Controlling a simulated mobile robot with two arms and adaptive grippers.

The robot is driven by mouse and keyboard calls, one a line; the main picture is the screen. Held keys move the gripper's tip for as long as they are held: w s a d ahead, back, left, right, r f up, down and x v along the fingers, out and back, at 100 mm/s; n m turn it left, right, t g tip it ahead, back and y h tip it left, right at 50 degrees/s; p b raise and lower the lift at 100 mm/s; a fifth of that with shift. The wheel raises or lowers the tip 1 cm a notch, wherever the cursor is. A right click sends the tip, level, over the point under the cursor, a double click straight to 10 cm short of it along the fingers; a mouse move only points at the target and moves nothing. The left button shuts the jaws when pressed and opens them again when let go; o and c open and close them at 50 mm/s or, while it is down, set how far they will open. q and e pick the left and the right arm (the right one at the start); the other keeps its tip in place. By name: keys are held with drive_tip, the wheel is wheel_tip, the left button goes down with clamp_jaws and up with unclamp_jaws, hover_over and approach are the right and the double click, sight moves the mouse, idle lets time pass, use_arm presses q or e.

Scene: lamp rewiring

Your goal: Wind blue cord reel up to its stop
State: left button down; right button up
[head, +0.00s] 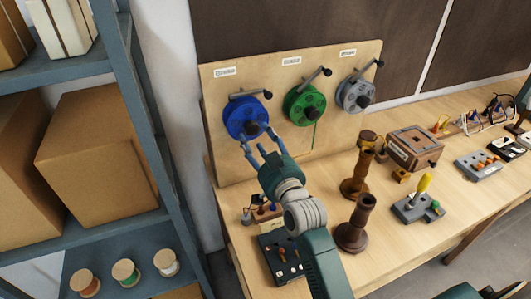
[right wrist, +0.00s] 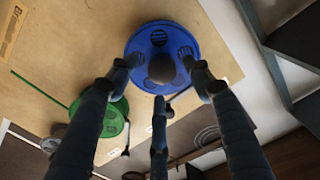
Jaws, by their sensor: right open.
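The blue cord reel (head: 238,112) is mounted at the left of an upright wooden board (head: 222,160). Its crank (head: 248,95) points right, ending in a dark knob. My right gripper (head: 259,140) is open and empty, with its fingers just in front of the reel's lower right side. In the right wrist view, the blue reel (right wrist: 140,42) fills the top middle, with its dark hub (right wrist: 161,68) between the spread fingers of my gripper (right wrist: 160,85). I cannot tell whether any finger touches the reel. My left gripper is out of view.
A green reel (head: 300,112) and a grey reel (head: 350,98) hang to the right. Two brown turned posts (head: 355,230) stand on the bench (head: 385,265) right of my arm. A wooden box (head: 416,150) sits behind them. A shelf (head: 125,60) stands at left.

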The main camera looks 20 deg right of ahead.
drive_tip(key=s, duration=0.7)
drive_tip(key=shift+s, duration=0.3)
drive_tip(key=shift+d+f, duration=0.1)
drive_tip(key=shift+f, duration=0.05)
